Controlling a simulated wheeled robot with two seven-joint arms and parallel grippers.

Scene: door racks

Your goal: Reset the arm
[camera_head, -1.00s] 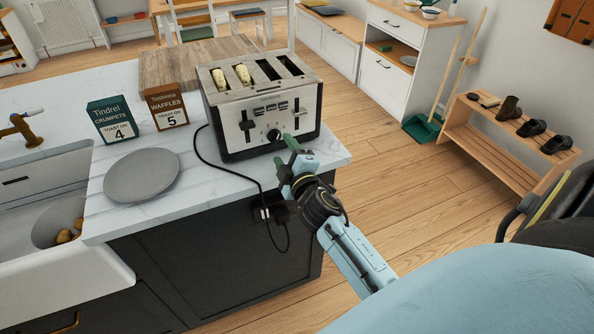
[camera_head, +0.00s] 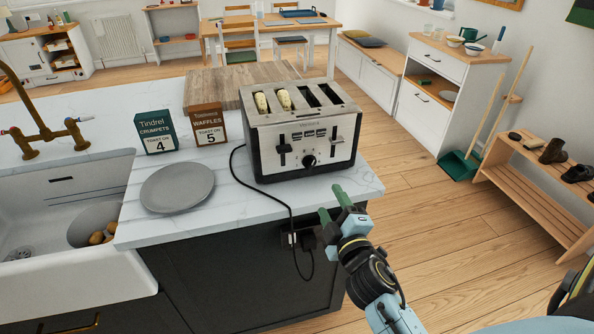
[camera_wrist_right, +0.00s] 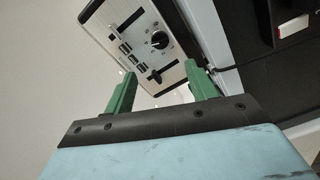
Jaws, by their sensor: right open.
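My right gripper (camera_head: 334,203) is open and empty, with green fingers, in front of the counter's right front corner and below the toaster's front. In the right wrist view its two green fingers (camera_wrist_right: 163,93) stand apart with nothing between them. The steel toaster (camera_head: 303,130) stands on the counter beyond them, apart from the fingers. Two pale slices (camera_head: 273,101) show in its left slots; the right slots look empty. Its dial and levers also show on the toaster front in the right wrist view (camera_wrist_right: 133,48). My left gripper is not in view.
A grey plate (camera_head: 177,187), a green crumpets box (camera_head: 157,133) and a brown waffles box (camera_head: 208,125) are on the white counter (camera_head: 240,205). The toaster's black cord hangs over the counter's front edge. A sink (camera_head: 60,200) is at left. Open wooden floor lies to the right.

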